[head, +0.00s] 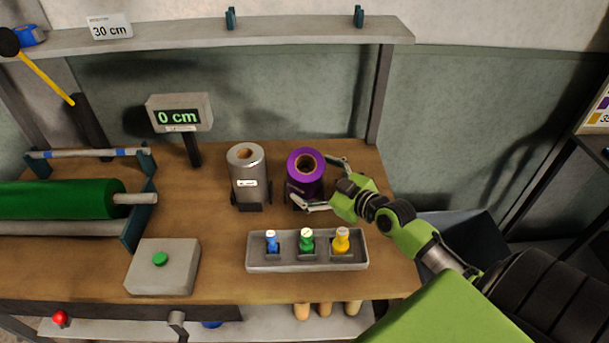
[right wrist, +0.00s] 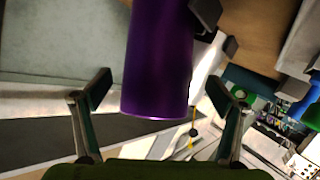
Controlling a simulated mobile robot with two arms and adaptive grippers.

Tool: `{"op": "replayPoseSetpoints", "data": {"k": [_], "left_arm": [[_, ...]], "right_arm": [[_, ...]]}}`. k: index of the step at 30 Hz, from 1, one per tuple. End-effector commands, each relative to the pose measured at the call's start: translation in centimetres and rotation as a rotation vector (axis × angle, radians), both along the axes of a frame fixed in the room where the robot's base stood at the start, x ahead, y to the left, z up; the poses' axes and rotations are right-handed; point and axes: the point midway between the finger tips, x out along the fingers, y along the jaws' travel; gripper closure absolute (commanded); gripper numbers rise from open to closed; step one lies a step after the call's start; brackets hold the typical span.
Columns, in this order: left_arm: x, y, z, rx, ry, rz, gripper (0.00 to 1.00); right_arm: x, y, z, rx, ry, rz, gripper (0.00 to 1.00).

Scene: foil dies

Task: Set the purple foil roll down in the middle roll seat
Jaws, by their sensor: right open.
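The purple foil roll (head: 291,170) stands upright on the workbench, to the right of the silver foil roll (head: 246,180). Dark seat pieces show at the base of both rolls; the purple roll's seat is mostly hidden by the roll and my gripper. My right gripper (head: 316,180) is open, with one finger behind the purple roll and one in front of it. In the right wrist view the purple roll (right wrist: 157,60) lies between the spread fingers (right wrist: 168,97), with gaps on both sides. My left gripper is out of view.
A button box (head: 178,277), a display reading 0 cm (head: 179,113) and a green roller (head: 60,200) are to the left. A shelf (head: 180,38) runs above.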

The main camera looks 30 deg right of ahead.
Motion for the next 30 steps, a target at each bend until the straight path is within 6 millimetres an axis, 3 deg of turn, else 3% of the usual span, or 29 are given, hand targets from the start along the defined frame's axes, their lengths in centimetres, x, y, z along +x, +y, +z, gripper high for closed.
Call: {"op": "replayPoseSetpoints", "data": {"k": [12, 21, 28, 29, 30], "left_arm": [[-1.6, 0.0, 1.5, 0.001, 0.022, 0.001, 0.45], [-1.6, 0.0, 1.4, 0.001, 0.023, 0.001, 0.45], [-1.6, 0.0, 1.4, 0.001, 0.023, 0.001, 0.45], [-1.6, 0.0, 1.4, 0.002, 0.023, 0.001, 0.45], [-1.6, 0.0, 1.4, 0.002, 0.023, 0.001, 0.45]], "right_arm": [[4.6, 0.3, -1.0, 0.004, 0.0, -0.001, 0.12], [4.8, 0.3, -1.2, 0.001, 0.0, 0.0, 0.12], [4.8, 0.3, -1.2, 0.001, 0.0, -0.001, 0.71], [4.8, 0.3, -1.2, 0.001, 0.0, -0.001, 0.78], [5.0, 0.3, -0.8, 0.0, -0.008, -0.002, 0.78]]}}
